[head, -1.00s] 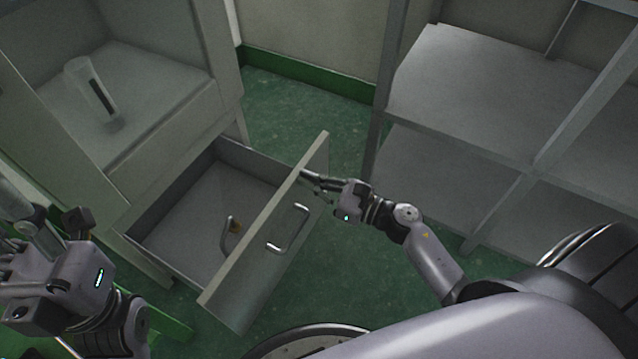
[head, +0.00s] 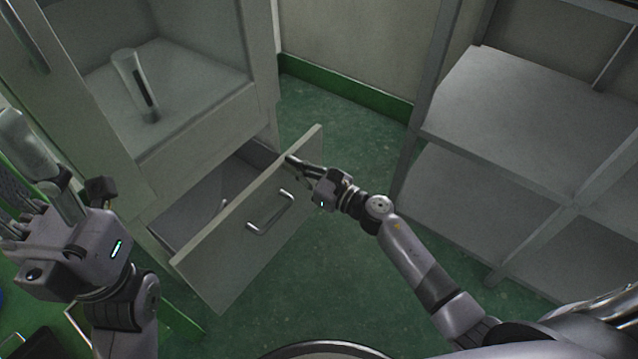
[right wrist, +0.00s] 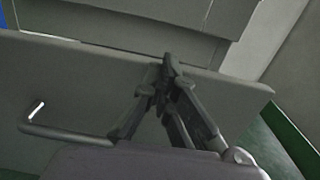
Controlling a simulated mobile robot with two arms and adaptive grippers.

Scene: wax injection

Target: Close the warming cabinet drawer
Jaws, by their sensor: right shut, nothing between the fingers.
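The warming cabinet drawer (head: 250,222) is partly open, with its grey front panel and bar handle (head: 270,213) facing me. My right gripper (head: 290,160) is shut and empty, its tips at the panel's outer face near the top edge, toward the right end. In the right wrist view the closed fingertips (right wrist: 168,62) meet the panel's top edge (right wrist: 100,52), with the handle (right wrist: 65,133) to the left. My left gripper (head: 60,215) is at the left, away from the drawer. A grey translucent cylinder (head: 25,140) rises by its fingers; whether it is gripped is unclear.
The cabinet (head: 205,130) stands above the drawer, with a clear cylinder (head: 135,85) on its open shelf. A grey shelving rack (head: 500,110) stands to the right. Green floor (head: 330,110) is clear between them.

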